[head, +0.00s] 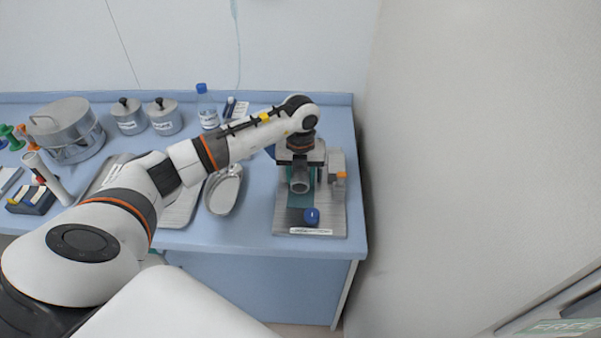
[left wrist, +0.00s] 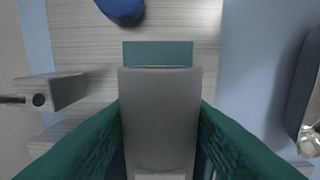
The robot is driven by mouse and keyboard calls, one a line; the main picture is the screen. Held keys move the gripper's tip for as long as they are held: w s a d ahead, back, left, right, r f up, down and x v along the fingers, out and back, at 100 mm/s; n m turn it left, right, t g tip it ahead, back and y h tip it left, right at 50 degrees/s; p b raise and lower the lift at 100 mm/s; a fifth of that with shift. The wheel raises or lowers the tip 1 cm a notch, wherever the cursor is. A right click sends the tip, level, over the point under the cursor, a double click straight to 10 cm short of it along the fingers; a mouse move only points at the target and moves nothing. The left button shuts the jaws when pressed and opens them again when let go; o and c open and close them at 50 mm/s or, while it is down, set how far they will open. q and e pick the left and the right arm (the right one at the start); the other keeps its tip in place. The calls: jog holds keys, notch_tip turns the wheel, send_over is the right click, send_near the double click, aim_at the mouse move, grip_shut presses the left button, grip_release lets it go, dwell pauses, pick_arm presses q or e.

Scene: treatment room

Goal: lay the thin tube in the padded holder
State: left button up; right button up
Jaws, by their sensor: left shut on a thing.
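My left gripper (head: 304,174) is above a grey board (head: 330,220) near the right end of the counter. Its teal fingers (left wrist: 75,145) are shut on a grey tube (left wrist: 160,110), whose round, open-looking end (head: 299,186) faces the front in the head view. A teal pad (left wrist: 157,53) lies on the board just beyond the tube's end and also shows in the head view (head: 294,216). The tube hides part of the pad; I cannot tell whether they touch. My right gripper is not in view.
A blue knob (head: 311,216) stands on the board near its front. A grey block (head: 337,163) with an orange part stands at its right. A kidney dish (head: 224,190) lies to the left. A bottle (head: 207,108) and lidded jars (head: 164,117) stand behind. A wall is at right.

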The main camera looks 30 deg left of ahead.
pick_arm(q)
jog(key=shift+f, duration=0.35)
jog(key=o, duration=1.2)
jog(key=shift+r, duration=0.15)
notch_tip(320, 180, up, 10)
jog(key=b, duration=0.3)
jog(key=shift+r, duration=0.9)
